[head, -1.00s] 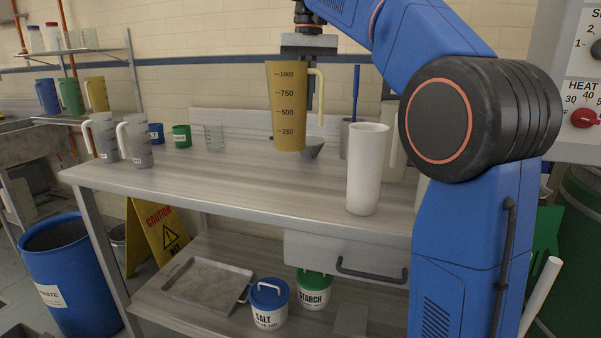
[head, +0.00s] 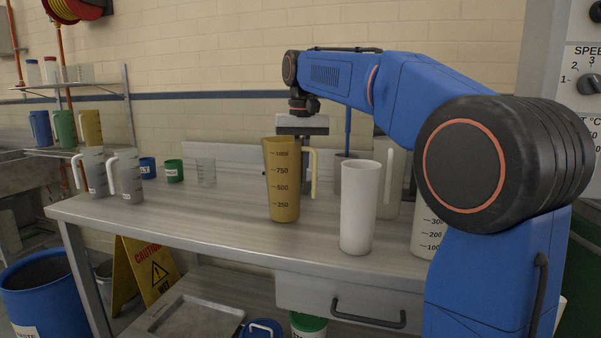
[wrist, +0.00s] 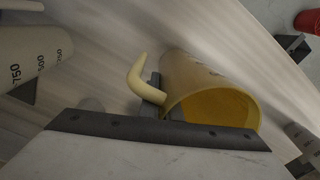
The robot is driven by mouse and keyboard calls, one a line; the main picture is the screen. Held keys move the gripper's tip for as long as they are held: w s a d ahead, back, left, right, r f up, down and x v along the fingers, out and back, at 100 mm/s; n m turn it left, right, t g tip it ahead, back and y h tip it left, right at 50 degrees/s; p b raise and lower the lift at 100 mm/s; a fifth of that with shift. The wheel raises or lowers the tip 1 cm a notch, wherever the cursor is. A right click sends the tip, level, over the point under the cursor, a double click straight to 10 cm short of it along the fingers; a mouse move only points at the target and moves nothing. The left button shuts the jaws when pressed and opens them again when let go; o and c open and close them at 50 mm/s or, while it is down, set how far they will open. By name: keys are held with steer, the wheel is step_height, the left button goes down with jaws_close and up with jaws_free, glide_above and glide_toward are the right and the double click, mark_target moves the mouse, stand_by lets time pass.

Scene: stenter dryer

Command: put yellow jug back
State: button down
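The yellow jug (head: 283,185) stands upright on or just above the worktop (head: 215,225), its handle (head: 312,175) to the right. Whether its base touches the worktop is hard to tell. My gripper (head: 308,150) points down at the handle from above; its fingers are largely hidden by the jug in the head view. In the wrist view the jug (wrist: 190,80) shows its open mouth, and a grey finger (wrist: 152,90) lies against the handle (wrist: 143,75). My gripper appears shut on the handle.
A white jug (head: 358,210) stands just right of the yellow jug, with paler jugs behind it. Two grey jugs (head: 126,178), small cups (head: 174,170) and a clear beaker (head: 206,172) stand left. A shelf holds blue, green and yellow jugs (head: 91,128). The front-left worktop is clear.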

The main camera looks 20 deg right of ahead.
steer(key=c, duration=2)
jaws_free()
steer(key=r, duration=1.1)
steer(key=shift+s+d+r, duration=0.1)
steer(key=shift+s+r, duration=0.1)
steer(key=shift+r, duration=0.25)
